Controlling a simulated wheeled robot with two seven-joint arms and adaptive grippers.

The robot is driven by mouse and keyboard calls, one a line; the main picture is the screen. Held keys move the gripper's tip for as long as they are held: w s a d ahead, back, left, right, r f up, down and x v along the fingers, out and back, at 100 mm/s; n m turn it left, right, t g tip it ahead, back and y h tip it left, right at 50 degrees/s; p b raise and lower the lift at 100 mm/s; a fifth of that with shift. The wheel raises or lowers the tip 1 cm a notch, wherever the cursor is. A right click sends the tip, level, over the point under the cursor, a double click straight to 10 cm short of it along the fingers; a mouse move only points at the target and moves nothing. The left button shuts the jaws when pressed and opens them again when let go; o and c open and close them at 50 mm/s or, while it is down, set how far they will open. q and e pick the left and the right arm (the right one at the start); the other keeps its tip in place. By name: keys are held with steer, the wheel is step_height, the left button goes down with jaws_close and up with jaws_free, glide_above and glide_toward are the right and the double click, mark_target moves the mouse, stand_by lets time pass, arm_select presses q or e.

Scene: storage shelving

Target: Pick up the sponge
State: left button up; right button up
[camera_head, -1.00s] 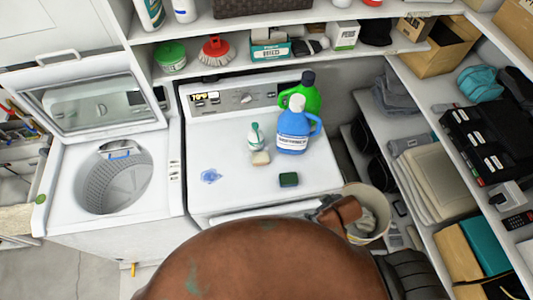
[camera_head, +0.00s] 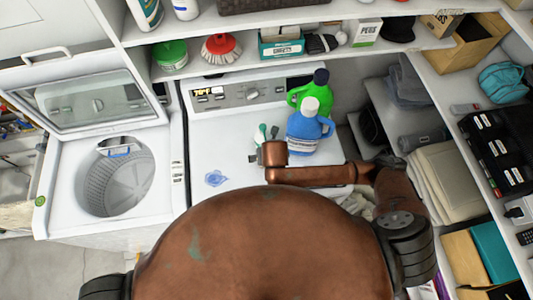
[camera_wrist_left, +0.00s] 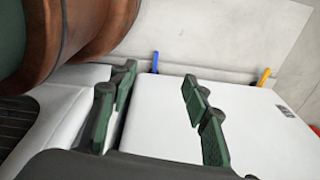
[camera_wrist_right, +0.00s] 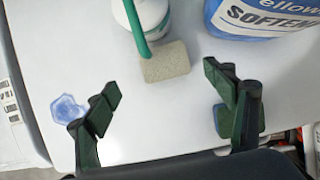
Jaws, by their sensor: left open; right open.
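In the right wrist view a beige, rough sponge-like block (camera_wrist_right: 166,62) lies on the white machine top, against the base of a white bottle with a green part (camera_wrist_right: 140,22). My right gripper (camera_wrist_right: 165,98) is open and empty above the top, the block beyond and between its fingertips. A dark green block (camera_wrist_right: 222,121) is mostly hidden behind the right-hand finger. In the head view my right arm covers both blocks. My left gripper (camera_wrist_left: 155,100) is open and empty in the left wrist view, near a white machine's side, and out of the head view.
A blue softener jug (camera_head: 304,132) and a green jug (camera_head: 318,95) stand behind my right arm. A blue stain (camera_head: 216,178) marks the machine top. An open washer (camera_head: 115,185) is at left.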

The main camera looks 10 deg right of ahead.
steer(key=shift+x, duration=1.15)
steer(key=shift+w+d+f, duration=0.1)
steer(key=shift+w+f, duration=0.05)
steer(key=shift+f, duration=0.2)
steer(key=p+x, duration=0.1)
steer(key=x, duration=0.2)
steer(key=shift+d+f, duration=0.2)
steer(key=shift+f, duration=0.05)
steer(key=shift+w+f, duration=0.25)
steer(key=shift+f, duration=0.35)
arm_select(q)
steer(key=shift+s+r, duration=0.35)
steer(key=shift+r, duration=0.4)
arm_select(e)
steer(key=shift+c, duration=0.5)
arm_select(q)
steer(key=shift+s+a, duration=0.15)
steer(key=shift+s, duration=0.2)
arm_select(e)
steer(key=c, duration=0.8)
steer(key=shift+o, duration=0.2)
arm_select(q)
steer(key=shift+r+p, duration=0.1)
steer(key=shift+p, duration=0.25)
arm_select(e)
steer(key=shift+r, duration=0.15)
